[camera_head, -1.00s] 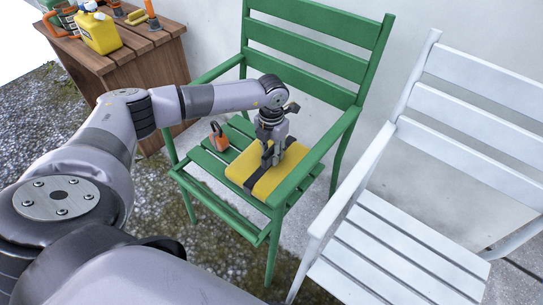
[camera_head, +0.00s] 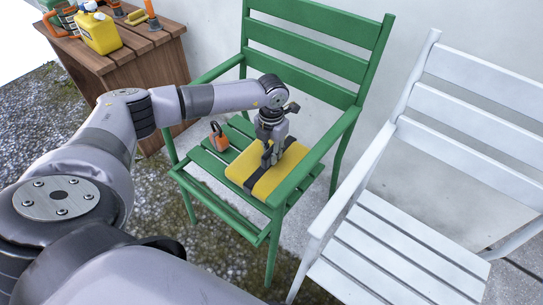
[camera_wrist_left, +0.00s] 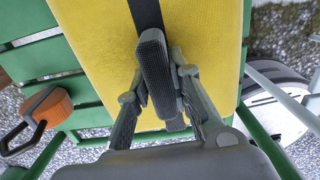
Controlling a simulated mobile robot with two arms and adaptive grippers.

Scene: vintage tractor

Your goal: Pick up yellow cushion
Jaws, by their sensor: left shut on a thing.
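The yellow cushion (camera_head: 284,173) with a dark strap lies on the seat of the green chair (camera_head: 205,162). My left gripper (camera_head: 268,160) reaches down over it from above, its fingers at the dark strap. In the left wrist view the cushion (camera_wrist_left: 90,75) fills the middle, and my left gripper (camera_wrist_left: 158,90) is shut on the black handle (camera_wrist_left: 155,70) that stands up along the strap. The cushion appears to rest on the seat slats. My right gripper is not in view.
An orange padlock-shaped object (camera_head: 218,136) stands on the seat left of the cushion. The green armrest (camera_head: 318,158) runs close on the cushion's right. A white chair (camera_head: 400,245) stands to the right. A wooden table (camera_head: 140,55) with a yellow jug (camera_head: 98,32) is at upper left.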

